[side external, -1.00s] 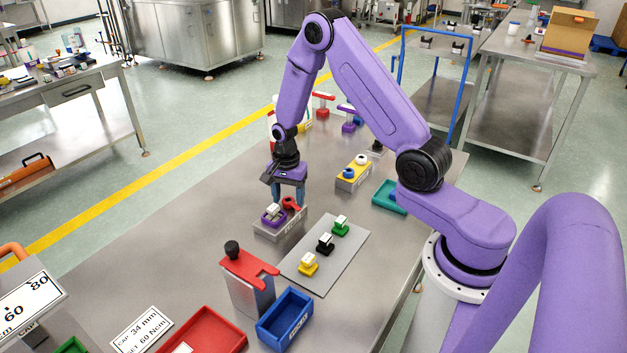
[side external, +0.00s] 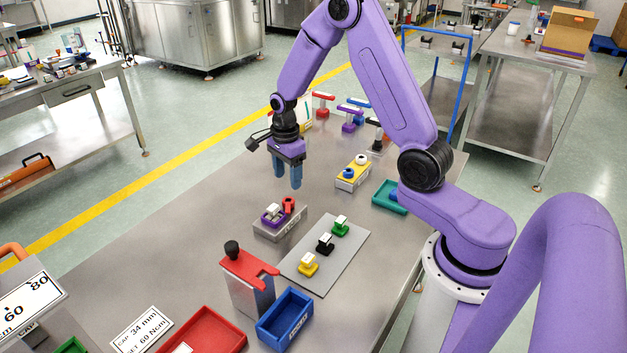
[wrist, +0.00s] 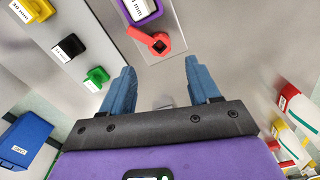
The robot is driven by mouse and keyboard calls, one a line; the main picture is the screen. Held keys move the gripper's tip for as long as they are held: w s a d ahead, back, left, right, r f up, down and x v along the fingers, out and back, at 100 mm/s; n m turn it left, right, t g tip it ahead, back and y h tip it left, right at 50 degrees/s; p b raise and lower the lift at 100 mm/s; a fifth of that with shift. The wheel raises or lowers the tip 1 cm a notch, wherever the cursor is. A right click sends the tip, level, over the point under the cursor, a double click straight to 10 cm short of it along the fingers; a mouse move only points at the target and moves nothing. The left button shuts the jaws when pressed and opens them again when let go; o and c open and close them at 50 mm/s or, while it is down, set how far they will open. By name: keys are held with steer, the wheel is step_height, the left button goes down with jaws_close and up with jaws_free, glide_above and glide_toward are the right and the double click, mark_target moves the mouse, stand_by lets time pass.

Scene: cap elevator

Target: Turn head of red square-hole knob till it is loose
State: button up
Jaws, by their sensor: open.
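The red square-hole knob (side external: 288,204) sits at the right end of a grey block (side external: 281,228). In the wrist view the red knob (wrist: 158,42) shows a dark hole in its round end and a red arm pointing to the left. A purple holder with a white-topped piece (side external: 272,215) sits beside it on the same block. My gripper (side external: 287,185) is open and empty, raised above the table behind the block. In the wrist view my gripper's (wrist: 159,75) blue fingers are apart, with the knob beyond their tips and not touching them.
A grey plate (side external: 333,268) carries yellow, black and green caps. A red-topped stand (side external: 250,280), a blue bin (side external: 286,315) and a red tray (side external: 205,332) are at the front. A yellow-topped block (side external: 352,177) and teal tray (side external: 388,197) stand right. Table left of the block is clear.

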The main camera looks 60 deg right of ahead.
step_height(320, 180, up, 10)
glide_above(289, 202)
steer(key=s+a+r+n, duration=0.3)
steer(key=s+a+n, duration=1)
steer(key=n, duration=0.8)
steer(key=shift+s, duration=1.7)
steer(key=w+d+f+m, duration=0.3)
steer(key=w+d+m, duration=1.1)
steer(key=w, duration=0.3)
step_height(289, 202, down, 18)
steer(key=shift+w+a+r, duration=0.1)
steer(key=shift+r, duration=0.1)
